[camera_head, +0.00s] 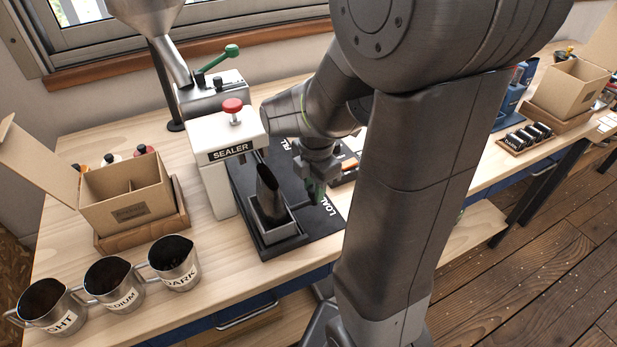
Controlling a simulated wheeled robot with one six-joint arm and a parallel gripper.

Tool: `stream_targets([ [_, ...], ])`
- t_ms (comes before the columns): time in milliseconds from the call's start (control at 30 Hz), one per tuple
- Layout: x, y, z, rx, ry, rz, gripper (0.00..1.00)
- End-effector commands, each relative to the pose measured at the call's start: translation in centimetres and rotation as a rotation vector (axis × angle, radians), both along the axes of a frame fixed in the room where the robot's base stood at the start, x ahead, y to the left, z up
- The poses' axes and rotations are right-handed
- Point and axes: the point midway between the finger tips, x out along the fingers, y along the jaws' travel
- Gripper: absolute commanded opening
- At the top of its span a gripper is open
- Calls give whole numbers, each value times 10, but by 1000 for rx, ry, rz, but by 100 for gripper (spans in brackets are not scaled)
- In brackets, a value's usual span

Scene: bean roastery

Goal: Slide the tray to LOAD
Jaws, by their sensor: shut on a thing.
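The tray (285,243) is a dark, square-edged carrier on a black base plate (245,178), beside the white sealer. An open dark pouch (270,192) stands in it, leaning slightly. The white word LOAD (322,206) is printed on the plate, to the right of the tray. Another white label farther back is mostly hidden by my arm. My gripper (316,184) points down over the plate, right of the pouch.
The white sealer (215,165) with a red knob (232,106) stands left of the tray. Three labelled metal cups (118,290) and an open cardboard box (125,200) are at the left. A steel hopper (150,15) stands behind. More boxes are at the right. My arm hides the middle.

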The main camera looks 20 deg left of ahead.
Motion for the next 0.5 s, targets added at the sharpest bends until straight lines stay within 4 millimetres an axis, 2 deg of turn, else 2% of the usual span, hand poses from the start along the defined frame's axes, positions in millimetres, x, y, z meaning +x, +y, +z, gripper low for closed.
stream_targets([
  [500, -5, -6, 0, -3, 3, 0, 0],
])
